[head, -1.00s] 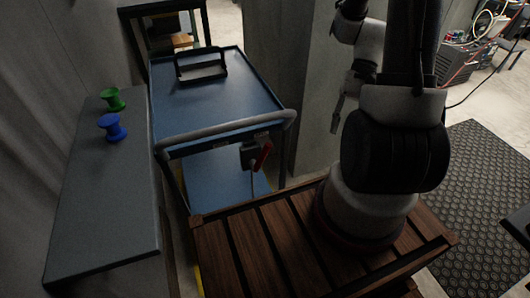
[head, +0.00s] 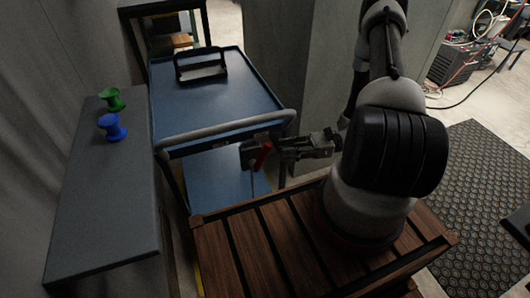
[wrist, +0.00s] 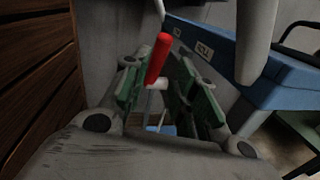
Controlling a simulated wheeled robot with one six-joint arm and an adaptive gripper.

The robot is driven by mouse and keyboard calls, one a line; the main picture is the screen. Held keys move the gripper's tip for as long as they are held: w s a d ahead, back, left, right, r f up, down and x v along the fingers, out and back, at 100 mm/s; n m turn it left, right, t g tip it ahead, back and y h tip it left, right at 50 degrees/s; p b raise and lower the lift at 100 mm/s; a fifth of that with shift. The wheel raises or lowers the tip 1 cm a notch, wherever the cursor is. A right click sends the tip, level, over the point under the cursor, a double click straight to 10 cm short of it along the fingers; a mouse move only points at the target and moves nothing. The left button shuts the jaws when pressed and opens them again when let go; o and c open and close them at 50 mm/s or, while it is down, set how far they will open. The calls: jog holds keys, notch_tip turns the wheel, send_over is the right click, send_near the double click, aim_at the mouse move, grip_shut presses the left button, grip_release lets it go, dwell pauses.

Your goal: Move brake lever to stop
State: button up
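The brake lever has a red handle (head: 263,154) and sits on a dark bracket below the push bar of the blue cart (head: 225,98). In the wrist view the red handle (wrist: 158,60) stands tilted between the two green-padded fingers of my gripper (wrist: 157,85). The fingers are apart, with a gap visible on the handle's right; whether the left finger touches it I cannot tell. In the head view my gripper (head: 281,149) reaches in from the right, its tips beside the handle. A label (wrist: 204,50) on the cart edge seems to read "ROLL"; the other label is too small to read.
The cart's grey push bar (head: 225,130) runs just above the lever. A slatted wooden platform (head: 285,240) lies in front. A grey bench (head: 100,195) at left holds a green spool (head: 112,99) and a blue spool (head: 112,127). A black open holder (head: 201,67) sits on the cart top.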

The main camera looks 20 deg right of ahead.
aim_at(265, 153)
jog(key=a, duration=0.5)
jog(key=w+a, duration=0.1)
jog(key=a, duration=0.1)
jog(key=shift+w+a+r, duration=0.1)
jog(key=shift+a, duration=0.1)
grip_shut()
